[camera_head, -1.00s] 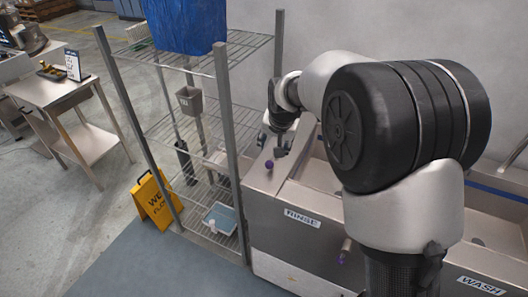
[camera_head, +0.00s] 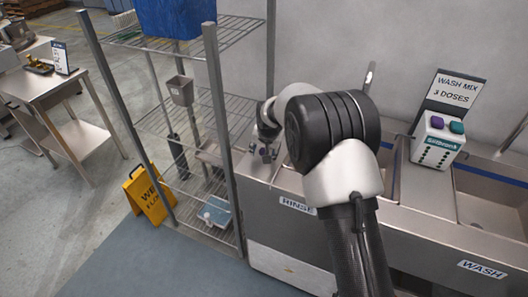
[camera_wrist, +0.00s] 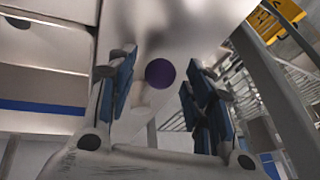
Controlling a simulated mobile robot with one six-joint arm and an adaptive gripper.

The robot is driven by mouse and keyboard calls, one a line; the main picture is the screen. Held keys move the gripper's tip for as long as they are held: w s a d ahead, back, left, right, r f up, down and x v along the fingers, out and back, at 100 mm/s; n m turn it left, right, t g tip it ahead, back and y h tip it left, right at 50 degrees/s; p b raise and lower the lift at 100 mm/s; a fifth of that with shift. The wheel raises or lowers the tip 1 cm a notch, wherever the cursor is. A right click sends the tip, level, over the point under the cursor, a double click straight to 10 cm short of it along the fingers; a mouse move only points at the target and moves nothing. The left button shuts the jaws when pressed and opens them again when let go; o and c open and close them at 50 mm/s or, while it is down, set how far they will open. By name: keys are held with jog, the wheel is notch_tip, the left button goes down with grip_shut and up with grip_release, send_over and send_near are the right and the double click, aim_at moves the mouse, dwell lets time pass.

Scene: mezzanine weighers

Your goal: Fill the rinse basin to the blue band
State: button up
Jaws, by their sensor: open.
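The rinse basin's front carries a RINSE label (camera_head: 297,206) in the head view. My arm hides most of its inside, so I cannot see its water level. My gripper (camera_head: 266,152) is over the steel ledge at the basin's left end, pointing down. In the wrist view my gripper (camera_wrist: 160,100) is open, with blue-padded fingers on both sides. A round purple knob (camera_wrist: 160,73) shows between the fingers in that view, with no visible grip on it. A blue band (camera_wrist: 40,107) crosses a pale surface at the left of the wrist view.
A wire shelf rack (camera_head: 225,110) stands close left of the basin. A yellow wet-floor sign (camera_head: 150,195) stands beside it. A white dispenser (camera_head: 436,143) with purple and teal buttons sits below a "WASH MIX 3 DOSES" sign (camera_head: 450,90). The wash basin (camera_head: 484,268) is at right.

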jog(key=shift+c, duration=0.3)
grip_shut()
dwell(0.5)
